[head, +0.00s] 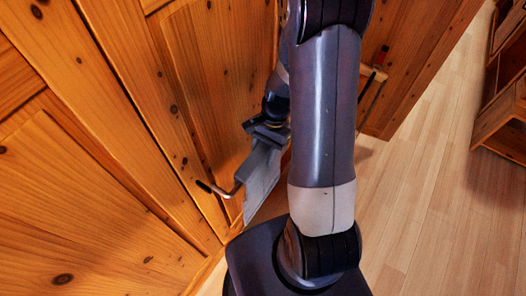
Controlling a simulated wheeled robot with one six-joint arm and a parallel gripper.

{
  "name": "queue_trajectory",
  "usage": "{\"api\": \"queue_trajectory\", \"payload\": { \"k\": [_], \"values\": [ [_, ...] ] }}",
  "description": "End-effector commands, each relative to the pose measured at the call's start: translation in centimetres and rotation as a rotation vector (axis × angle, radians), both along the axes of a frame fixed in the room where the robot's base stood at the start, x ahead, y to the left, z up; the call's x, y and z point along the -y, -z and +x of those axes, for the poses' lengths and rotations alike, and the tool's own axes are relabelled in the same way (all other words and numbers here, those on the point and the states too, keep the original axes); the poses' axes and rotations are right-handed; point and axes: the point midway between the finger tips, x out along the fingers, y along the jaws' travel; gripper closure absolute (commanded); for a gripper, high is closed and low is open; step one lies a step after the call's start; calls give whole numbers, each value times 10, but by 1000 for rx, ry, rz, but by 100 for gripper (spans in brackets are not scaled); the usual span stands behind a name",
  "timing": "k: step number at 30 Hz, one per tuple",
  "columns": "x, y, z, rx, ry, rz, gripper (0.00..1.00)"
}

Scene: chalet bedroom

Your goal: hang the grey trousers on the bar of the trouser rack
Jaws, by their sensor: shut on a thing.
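My gripper (267,134) is shut on the grey trousers (261,178), which hang down below it as a flat grey panel. My arm hides the right part of the gripper and perhaps some of the cloth. A thin metal bar with a black tip (226,194), seemingly the bar of the trouser rack, shows just left of the trousers. Its visible end meets the left edge of the cloth in the picture. I cannot tell whether they touch or whether the bar runs in front of or behind the cloth.
Knotty wooden panels (75,180) fill the left side, close to the gripper. A wooden shelf unit (503,118) stands at the far right. The wood floor (440,190) between is clear.

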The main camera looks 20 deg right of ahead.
Motion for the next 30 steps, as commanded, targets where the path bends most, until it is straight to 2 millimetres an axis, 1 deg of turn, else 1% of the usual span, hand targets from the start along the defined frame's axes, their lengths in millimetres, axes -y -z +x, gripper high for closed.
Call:
{"api": "queue_trajectory", "payload": {
  "k": [5,6,14,15,23,26,30],
  "values": [
    [0,-1,0,1,0,1,100],
    [0,-1,0,1,0,1,58],
    [0,-1,0,0,0,0,36],
    [0,0,0,0,0,0,35],
    [1,-3,1,1,0,0,35],
    [4,-12,4,5,1,0,35],
    [12,-36,10,7,2,-1,35]
  ]
}}
